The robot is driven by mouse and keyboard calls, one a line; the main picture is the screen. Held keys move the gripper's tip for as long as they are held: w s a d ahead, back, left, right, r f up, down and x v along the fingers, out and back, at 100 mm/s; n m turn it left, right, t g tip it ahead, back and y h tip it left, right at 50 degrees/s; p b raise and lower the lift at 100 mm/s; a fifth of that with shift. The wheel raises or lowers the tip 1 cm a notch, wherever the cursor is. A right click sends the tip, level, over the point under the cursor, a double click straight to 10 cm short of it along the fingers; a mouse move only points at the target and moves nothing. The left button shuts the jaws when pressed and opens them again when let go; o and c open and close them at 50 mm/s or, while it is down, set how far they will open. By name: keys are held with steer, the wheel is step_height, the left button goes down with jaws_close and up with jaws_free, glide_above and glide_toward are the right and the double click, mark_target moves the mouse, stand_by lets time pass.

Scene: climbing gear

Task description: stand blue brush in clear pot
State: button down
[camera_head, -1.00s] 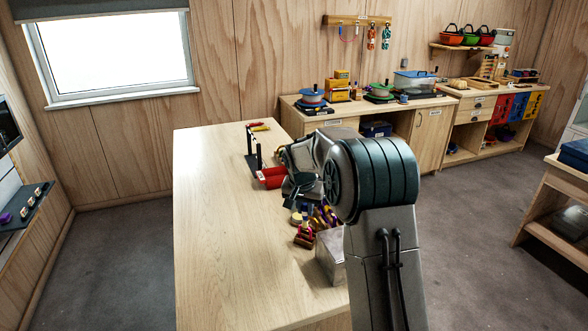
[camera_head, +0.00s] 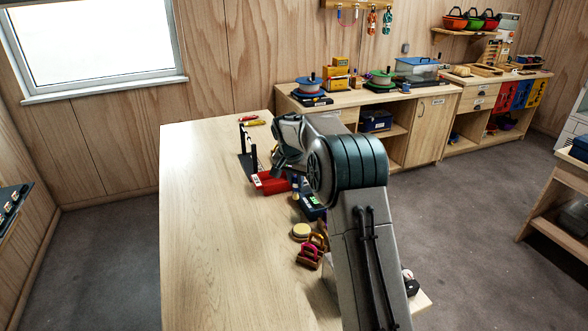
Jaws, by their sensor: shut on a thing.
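My gripper (camera_head: 284,170) is over the right side of the long wooden table, just above a red tray. It is shut, but its fingertips are small and partly hidden by my arm. A narrow blue thing with a pale yellowish part, which looks like the blue brush (camera_head: 296,186), shows right below and beside the gripper. Its lower end and its exact tilt are hard to make out. I cannot make out the clear pot; my arm covers part of the table's right side.
The red tray (camera_head: 272,183) and a black stand (camera_head: 248,155) are close to the gripper. A dark blue box (camera_head: 312,207), a round cream disc (camera_head: 301,231) and red-pink gear (camera_head: 309,254) lie nearer. The table's left half (camera_head: 205,230) is bare.

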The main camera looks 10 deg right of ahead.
mark_target(295, 195)
steer(key=shift+w+a, duration=0.1)
steer(key=shift+w, duration=0.2)
steer(key=shift+a, duration=0.15)
steer(key=shift+s+f+b, duration=0.2)
steer(key=shift+f+b, duration=0.3)
steer(key=shift+d+f+b, duration=0.35)
steer(key=shift+f+b, duration=0.15)
steer(key=shift+f, duration=0.35)
steer(key=shift+a+f+b, duration=0.15)
steer(key=shift+f+b, duration=0.15)
steer(key=shift+f, duration=0.35)
steer(key=shift+f, duration=0.15)
steer(key=shift+f+b, duration=1)
steer(key=shift+f, duration=0.1)
steer(key=shift+f+b, duration=0.65)
steer(key=shift+f, duration=0.15)
